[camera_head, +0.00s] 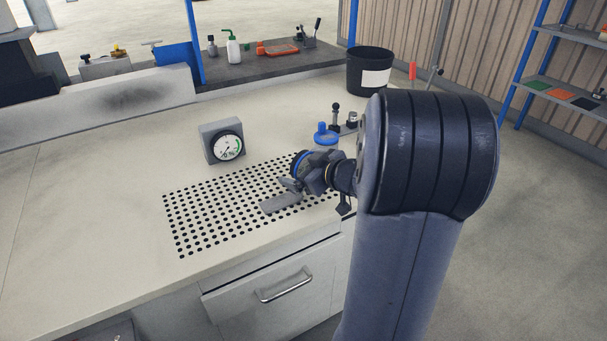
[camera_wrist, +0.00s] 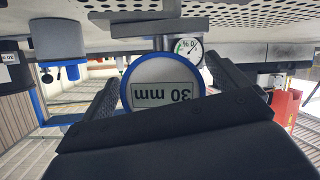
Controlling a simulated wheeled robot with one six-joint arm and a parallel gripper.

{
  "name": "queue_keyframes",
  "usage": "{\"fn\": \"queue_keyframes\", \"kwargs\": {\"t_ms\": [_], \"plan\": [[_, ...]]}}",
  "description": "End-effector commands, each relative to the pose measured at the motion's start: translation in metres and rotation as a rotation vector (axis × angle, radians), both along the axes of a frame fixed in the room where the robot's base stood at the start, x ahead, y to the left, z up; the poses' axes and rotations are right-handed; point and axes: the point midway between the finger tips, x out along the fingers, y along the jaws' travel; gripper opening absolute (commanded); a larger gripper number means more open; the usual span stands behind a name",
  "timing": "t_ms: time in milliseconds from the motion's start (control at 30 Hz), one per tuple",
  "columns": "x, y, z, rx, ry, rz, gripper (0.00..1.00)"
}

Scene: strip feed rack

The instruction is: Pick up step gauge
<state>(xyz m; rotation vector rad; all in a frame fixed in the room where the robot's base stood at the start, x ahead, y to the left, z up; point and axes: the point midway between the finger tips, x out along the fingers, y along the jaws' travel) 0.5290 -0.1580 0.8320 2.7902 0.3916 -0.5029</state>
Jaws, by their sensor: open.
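The step gauge, as I take it, is a round disc with a blue rim and a "30 mm" label (camera_wrist: 163,88), joined or close to a grey stepped plate (camera_wrist: 150,25) in the wrist view. The label shows upside down there. In the head view its blue rim (camera_head: 299,163) shows partly behind my gripper (camera_head: 297,182), and a flat grey piece (camera_head: 281,204) lies on the perforated panel. My gripper is open; in the wrist view its dark fingers (camera_wrist: 165,82) stand on either side of the disc. Contact cannot be told.
The perforated panel (camera_head: 200,215) is clear on its left. A dial gauge on a grey block (camera_head: 222,142) stands behind it. A blue-topped cylinder (camera_head: 326,133) and a small knobbed fixture (camera_head: 336,115) stand close behind my gripper. A black bin (camera_head: 369,72) is further back.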

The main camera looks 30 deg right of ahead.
Motion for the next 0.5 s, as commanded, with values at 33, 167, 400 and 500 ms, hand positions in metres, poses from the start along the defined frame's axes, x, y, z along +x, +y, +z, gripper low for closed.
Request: {"fn": "queue_keyframes", "kwargs": {"t_ms": [33, 167, 400, 500], "plan": [[0.0061, 0.0025, -0.0045, 0.000, 0.001, 0.003, 0.95], [0.0127, 0.0039, -0.0053, 0.001, -0.001, 0.001, 0.95], [0.0127, 0.0036, -0.0045, 0.000, -0.001, 0.000, 0.91], [0.0126, 0.0036, -0.0045, 0.000, 0.000, 0.000, 0.83]]}}
